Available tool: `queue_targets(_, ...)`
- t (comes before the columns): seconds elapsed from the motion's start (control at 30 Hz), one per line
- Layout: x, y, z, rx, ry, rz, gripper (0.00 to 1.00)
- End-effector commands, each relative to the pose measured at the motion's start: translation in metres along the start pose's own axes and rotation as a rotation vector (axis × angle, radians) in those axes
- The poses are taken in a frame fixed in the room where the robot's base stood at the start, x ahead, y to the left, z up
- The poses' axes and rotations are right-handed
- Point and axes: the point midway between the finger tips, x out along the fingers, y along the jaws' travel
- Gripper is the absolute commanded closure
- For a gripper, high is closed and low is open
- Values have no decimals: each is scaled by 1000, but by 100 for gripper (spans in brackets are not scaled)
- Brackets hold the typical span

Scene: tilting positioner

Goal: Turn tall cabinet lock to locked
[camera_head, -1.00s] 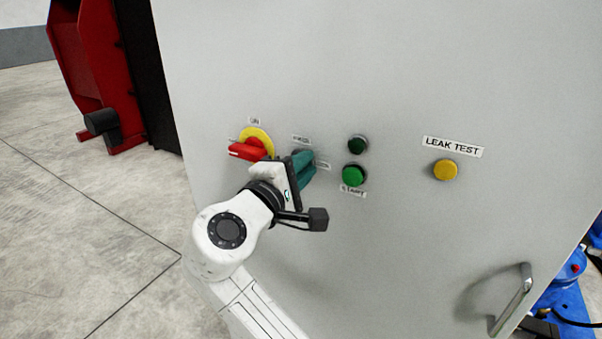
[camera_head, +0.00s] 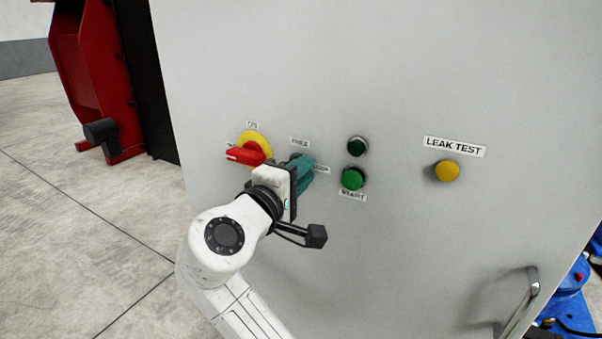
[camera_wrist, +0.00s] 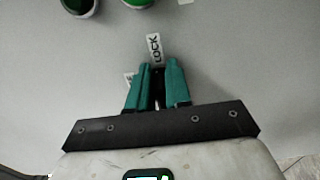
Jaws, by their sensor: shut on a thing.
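The grey tall cabinet (camera_head: 400,70) carries a small lock between the labels FREE (camera_head: 300,142) and LOCK (camera_head: 321,169). My gripper (camera_head: 304,168) has teal fingers shut on the lock at the cabinet face. In the wrist view my gripper (camera_wrist: 158,68) has a narrow dark gap between its fingers, where a thin sliver of the lock (camera_wrist: 158,101) shows. The LOCK label (camera_wrist: 154,48) lies just beyond the fingertips there, and the FREE label is partly hidden behind the left finger. The fingers hide most of the lock, so its exact angle cannot be told.
A red rotary switch (camera_head: 246,155) on a yellow disc sits close left of the gripper. A dark green lamp (camera_head: 357,146), a green START button (camera_head: 352,179) and a yellow LEAK TEST button (camera_head: 447,170) are to the right. A door handle (camera_head: 520,306) protrudes at lower right.

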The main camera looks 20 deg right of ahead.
Motion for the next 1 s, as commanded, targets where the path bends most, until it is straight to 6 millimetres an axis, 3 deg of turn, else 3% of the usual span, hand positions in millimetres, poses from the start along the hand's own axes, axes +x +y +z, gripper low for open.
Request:
queue_targets(0.23,0,-1,0,-2,-2,-2,61)
queue_targets(0.57,-7,-1,0,-1,1,0,61)
queue_targets(1.0,-83,-2,-1,-1,3,-2,61)
